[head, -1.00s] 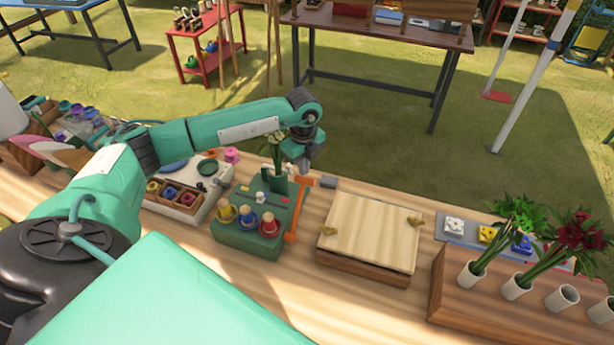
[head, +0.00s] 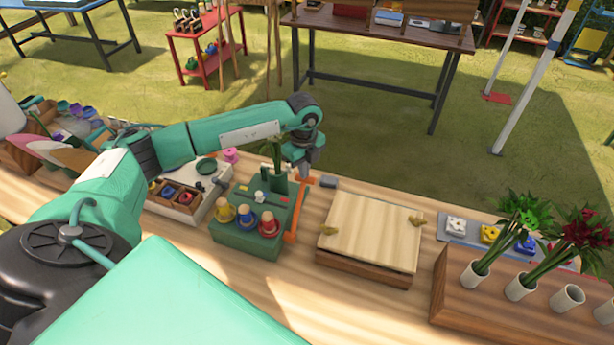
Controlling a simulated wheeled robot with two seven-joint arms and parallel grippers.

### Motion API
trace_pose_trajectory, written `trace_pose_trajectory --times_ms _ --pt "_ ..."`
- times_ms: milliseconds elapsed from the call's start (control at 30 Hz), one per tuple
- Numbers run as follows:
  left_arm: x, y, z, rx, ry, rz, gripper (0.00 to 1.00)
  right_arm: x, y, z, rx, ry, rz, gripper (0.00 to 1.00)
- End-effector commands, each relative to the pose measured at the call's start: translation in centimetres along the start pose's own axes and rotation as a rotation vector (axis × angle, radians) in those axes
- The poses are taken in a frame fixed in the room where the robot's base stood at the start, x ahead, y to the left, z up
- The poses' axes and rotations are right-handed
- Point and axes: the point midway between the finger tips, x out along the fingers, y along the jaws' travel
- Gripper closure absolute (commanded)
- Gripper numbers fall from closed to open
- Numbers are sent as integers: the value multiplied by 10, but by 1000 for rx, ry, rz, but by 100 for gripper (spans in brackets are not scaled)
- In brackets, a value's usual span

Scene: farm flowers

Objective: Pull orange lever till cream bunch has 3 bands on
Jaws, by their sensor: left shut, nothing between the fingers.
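The green banding machine (head: 245,238) stands on the wooden bench, with yellow, blue and red spools along its front. The orange lever (head: 292,225) is on its right side. A bunch with green stems (head: 278,158) stands upright in the holder at the machine's back; my arm hides its flower heads. I cannot make out any bands on the stems. My left gripper (head: 304,172) is shut and empty, pointing down at the lever's upper end. I cannot tell whether it touches the lever. My right gripper is not in view.
A lidded wooden box (head: 370,235) stands right of the machine. A wooden rack (head: 500,295) with white tubes holds red and green bunches at the right. A white tray (head: 190,205) with small compartments lies left of the machine.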

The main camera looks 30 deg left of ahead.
Motion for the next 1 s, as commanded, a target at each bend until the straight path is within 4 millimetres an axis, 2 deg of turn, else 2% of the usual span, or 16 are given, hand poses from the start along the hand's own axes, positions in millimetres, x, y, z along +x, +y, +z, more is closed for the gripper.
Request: trace_pose_trajectory --times_ms 33,400,800,1000 --pt "10 1 -2 3 4 12 100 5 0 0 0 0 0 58" --pt "32 -16 8 3 4 13 100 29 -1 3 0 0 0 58" --pt "31 -19 10 3 3 10 100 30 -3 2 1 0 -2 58" --pt "41 -23 13 2 2 10 100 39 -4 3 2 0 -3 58"
